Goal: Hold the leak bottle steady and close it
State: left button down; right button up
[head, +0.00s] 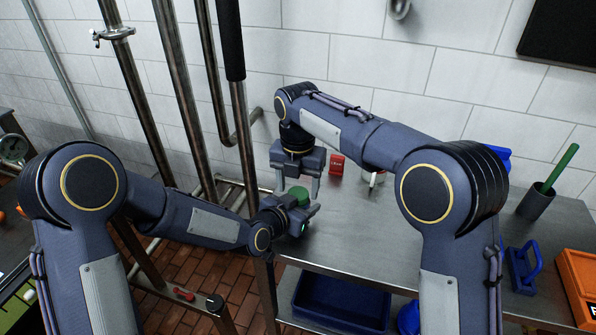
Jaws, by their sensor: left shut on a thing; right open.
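A green cap-like top (298,192) shows at the left end of the steel table; I take it to be the leak bottle's. The bottle's body is mostly hidden by my grippers. My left gripper (305,216) comes in low from the left and is shut on the bottle at the table's edge. My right gripper (299,184) points down from above, open, with its fingers apart on either side of the green top. I cannot tell whether they touch it.
A red box (337,164) and a small white item (377,178) stand behind my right arm. A dark cup with a green stick (537,203), a blue handled tool (523,266) and an orange box (580,285) are at right. Steel pipes (183,95) rise at left. A blue bin (340,303) sits below.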

jog(key=shift+f, duration=0.6)
jog(key=c, duration=1)
jog(key=m, duration=0.6)
jog(key=shift+m, duration=0.3)
jog(key=o, duration=1.1)
jog(key=shift+r, duration=2.3)
